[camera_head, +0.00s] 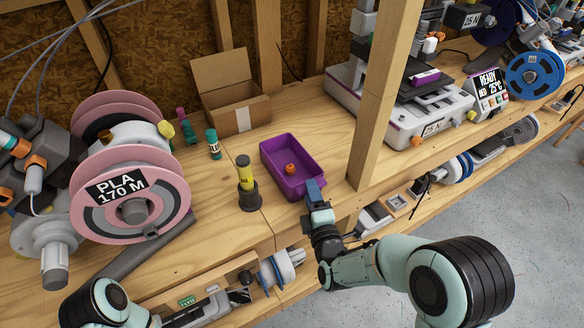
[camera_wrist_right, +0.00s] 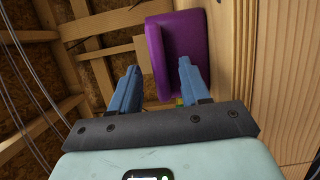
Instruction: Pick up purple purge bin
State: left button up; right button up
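The purple purge bin (camera_head: 275,154) is an open rectangular tray upright on the wooden bench, with a small orange piece (camera_head: 291,169) inside. My right gripper (camera_head: 315,190) is at the bin's near right corner. In the right wrist view, its two blue fingers (camera_wrist_right: 158,80) are spread apart.
A wooden post (camera_head: 382,95) stands close right of the bin. A yellow-and-black bottle (camera_head: 246,172) stands left of it, and an open cardboard box (camera_head: 235,105) behind. A pink filament spool (camera_head: 130,200) is at left, a printer (camera_head: 425,110) at right.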

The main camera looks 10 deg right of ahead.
grip_shut()
jog(key=shift+r, duration=0.15)
